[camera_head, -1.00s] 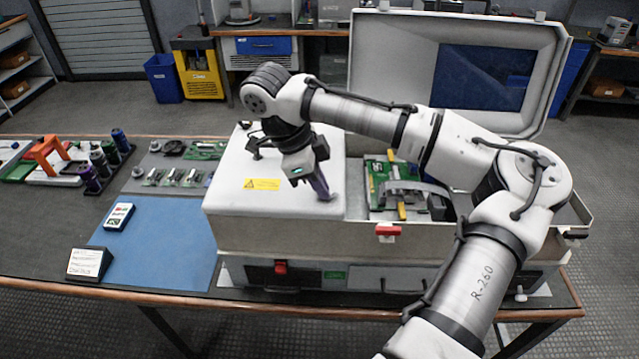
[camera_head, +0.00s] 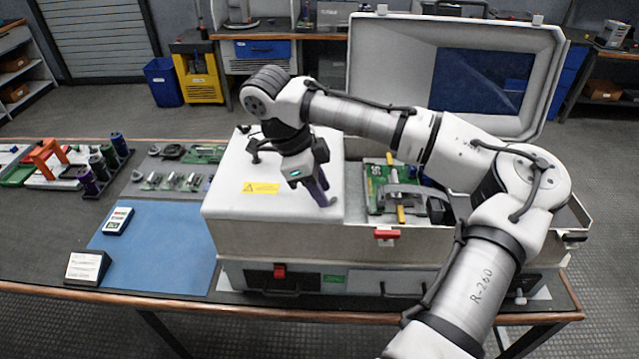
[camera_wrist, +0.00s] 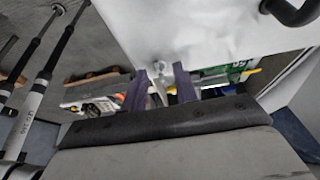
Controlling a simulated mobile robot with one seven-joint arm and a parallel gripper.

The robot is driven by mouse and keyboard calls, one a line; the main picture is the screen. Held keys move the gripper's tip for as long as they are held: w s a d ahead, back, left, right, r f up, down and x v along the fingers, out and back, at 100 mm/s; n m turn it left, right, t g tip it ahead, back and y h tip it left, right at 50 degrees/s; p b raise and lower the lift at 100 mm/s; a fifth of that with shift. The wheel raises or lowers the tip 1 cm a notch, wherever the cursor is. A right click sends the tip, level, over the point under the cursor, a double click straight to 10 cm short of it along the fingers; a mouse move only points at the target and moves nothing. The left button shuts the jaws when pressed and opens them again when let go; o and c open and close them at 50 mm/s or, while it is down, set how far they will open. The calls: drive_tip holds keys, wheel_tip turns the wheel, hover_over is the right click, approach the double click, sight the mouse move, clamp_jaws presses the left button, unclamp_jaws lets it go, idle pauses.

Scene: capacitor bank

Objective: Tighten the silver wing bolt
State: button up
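My gripper (camera_head: 322,197) has purple fingers and points down at the right part of the white cover panel (camera_head: 235,180) on the open case. In the wrist view the two fingers (camera_wrist: 160,75) stand apart. A small silver piece, which looks like the wing bolt (camera_wrist: 158,70), shows between their tips, by the edge of the white panel. Whether the fingers touch it cannot be told. In the head view the fingers largely hide that spot.
The open bay with a green circuit board (camera_head: 376,180) lies right of the panel. The case's raised lid (camera_head: 400,50) stands behind. A black handle (camera_wrist: 290,12) shows in the wrist view. A blue mat (camera_head: 160,245) on the left is mostly clear.

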drive_tip(key=shift+r, duration=0.1)
drive_tip(key=b+v, duration=0.2)
drive_tip(key=v, duration=1.1)
drive_tip(key=shift+a+r, duration=0.15)
drive_tip(key=shift+r, duration=0.15)
